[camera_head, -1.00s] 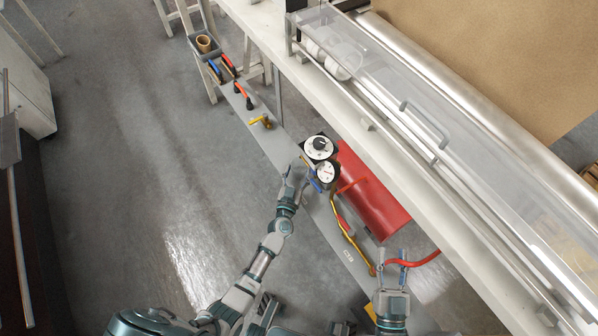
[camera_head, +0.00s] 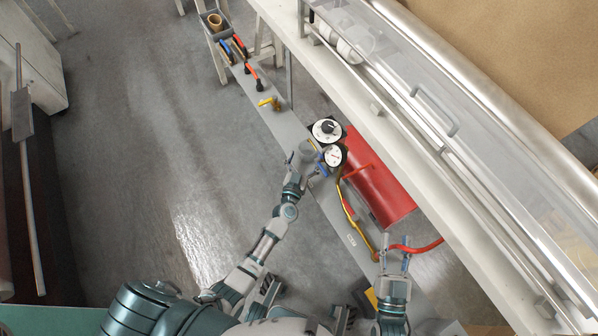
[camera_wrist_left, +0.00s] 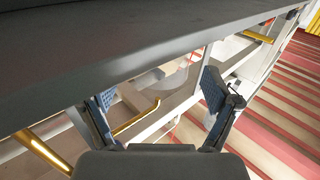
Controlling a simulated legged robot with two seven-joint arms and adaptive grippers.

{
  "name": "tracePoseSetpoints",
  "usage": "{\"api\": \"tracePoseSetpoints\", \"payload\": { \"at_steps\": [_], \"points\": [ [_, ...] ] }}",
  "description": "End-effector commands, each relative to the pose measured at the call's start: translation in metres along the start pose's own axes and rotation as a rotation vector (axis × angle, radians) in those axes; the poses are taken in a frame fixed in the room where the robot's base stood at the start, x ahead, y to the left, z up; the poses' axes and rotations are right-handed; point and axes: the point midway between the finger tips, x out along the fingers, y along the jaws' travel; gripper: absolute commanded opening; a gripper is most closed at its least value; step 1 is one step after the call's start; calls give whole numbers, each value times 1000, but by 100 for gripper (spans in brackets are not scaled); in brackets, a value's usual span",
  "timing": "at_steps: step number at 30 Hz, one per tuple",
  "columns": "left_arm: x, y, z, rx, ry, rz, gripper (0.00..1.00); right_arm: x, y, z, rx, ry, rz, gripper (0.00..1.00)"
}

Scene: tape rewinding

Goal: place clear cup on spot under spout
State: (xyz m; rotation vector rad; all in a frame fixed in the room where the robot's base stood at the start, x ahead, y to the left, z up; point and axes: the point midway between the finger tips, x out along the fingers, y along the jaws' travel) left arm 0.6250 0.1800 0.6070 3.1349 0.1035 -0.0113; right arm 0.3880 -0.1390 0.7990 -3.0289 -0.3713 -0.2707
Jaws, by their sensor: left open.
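My left gripper (camera_head: 303,164) is open at the edge of the narrow grey shelf, just in front of the round dials. A small grey, see-through round shape (camera_head: 306,147), probably the clear cup, is just beyond its fingertips. In the left wrist view, the open fingers (camera_wrist_left: 158,98) frame a pale rounded shape (camera_wrist_left: 176,76) that may be the same cup; contact is not clear. A yellow tap-like fitting (camera_head: 269,103) is further up the shelf; I cannot tell whether it is the spout. My right gripper (camera_head: 396,253) is open and empty near the red hose.
A yellow pipe (camera_head: 353,216) and red hose (camera_head: 418,248) run towards my right gripper. Coloured-handled tools (camera_head: 254,76) and a bin holding a brown roll (camera_head: 214,21) are at the far end.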

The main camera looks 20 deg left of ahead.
Motion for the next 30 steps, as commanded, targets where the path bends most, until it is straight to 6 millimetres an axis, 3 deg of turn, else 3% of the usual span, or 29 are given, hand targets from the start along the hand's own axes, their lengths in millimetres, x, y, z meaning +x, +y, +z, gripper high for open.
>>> {"api": "tracePoseSetpoints", "payload": {
  "at_steps": [9,17,20,25,30],
  "points": [
    [-72,0,-3,1,0,1,89,-11,7,35,-16,-295,15,40],
    [-106,1,-2,-1,0,7,89,-21,10,54,-20,-424,23,40],
    [-121,10,-18,-8,11,73,89,-22,11,56,-20,-437,24,40],
    [-176,35,-69,-8,-44,285,89,-23,11,57,-20,-438,24,40],
    [-227,31,-109,10,-179,335,89,-22,11,57,-20,-438,24,40]
  ]
}}
